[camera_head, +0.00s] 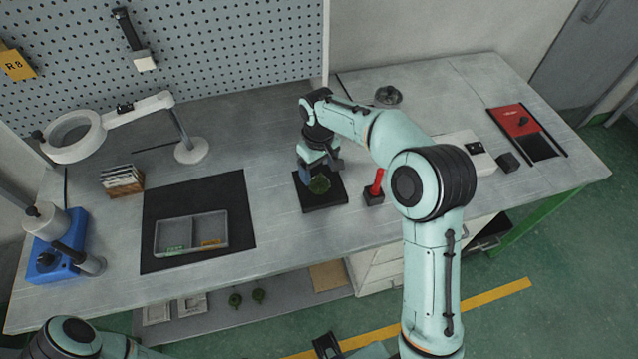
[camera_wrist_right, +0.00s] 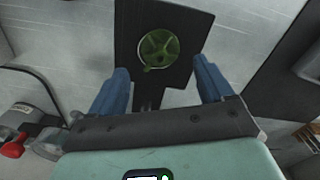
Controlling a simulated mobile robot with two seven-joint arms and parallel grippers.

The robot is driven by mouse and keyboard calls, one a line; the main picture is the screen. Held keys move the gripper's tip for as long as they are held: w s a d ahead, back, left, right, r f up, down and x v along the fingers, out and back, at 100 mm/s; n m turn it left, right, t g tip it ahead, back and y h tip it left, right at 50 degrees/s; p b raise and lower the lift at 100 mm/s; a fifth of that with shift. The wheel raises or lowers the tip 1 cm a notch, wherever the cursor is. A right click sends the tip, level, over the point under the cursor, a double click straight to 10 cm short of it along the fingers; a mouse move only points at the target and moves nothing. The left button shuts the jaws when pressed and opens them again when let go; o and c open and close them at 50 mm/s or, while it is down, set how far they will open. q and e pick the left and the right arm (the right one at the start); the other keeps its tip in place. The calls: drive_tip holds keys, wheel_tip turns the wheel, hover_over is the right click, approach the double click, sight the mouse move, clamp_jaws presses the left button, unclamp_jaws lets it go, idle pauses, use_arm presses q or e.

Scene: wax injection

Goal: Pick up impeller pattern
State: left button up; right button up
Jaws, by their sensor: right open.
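The impeller pattern (camera_head: 319,184) is a small green, round, vaned piece on a black pad (camera_head: 326,204) near the middle of the bench. In the right wrist view the impeller pattern (camera_wrist_right: 158,48) lies on the dark plate (camera_wrist_right: 190,25), beyond the fingertips and roughly in line with the gap between them. My right gripper (camera_head: 318,164) is open and empty just above and beside the pattern, partly covering it in the head view. Its two blue fingers (camera_wrist_right: 160,78) stand wide apart in the wrist view. A dark end part, probably my left gripper (camera_head: 326,346), shows at the bottom edge; its jaws are unclear.
A red-topped post (camera_head: 376,183) stands close right of the pad. A grey two-part tray (camera_head: 192,234) sits on a black mat (camera_head: 236,190) to the left. A magnifier lamp (camera_head: 74,136), a blue device (camera_head: 52,259) and a red panel (camera_head: 515,120) are farther off.

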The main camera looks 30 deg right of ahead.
sight(319, 179)
wheel_tip(319, 179, down, 4)
drive_tip(key=shift+s, duration=0.15)
drive_tip(key=c, duration=1.2)
drive_tip(key=shift+o, duration=0.2)
drive_tip(key=shift+r, duration=0.15)
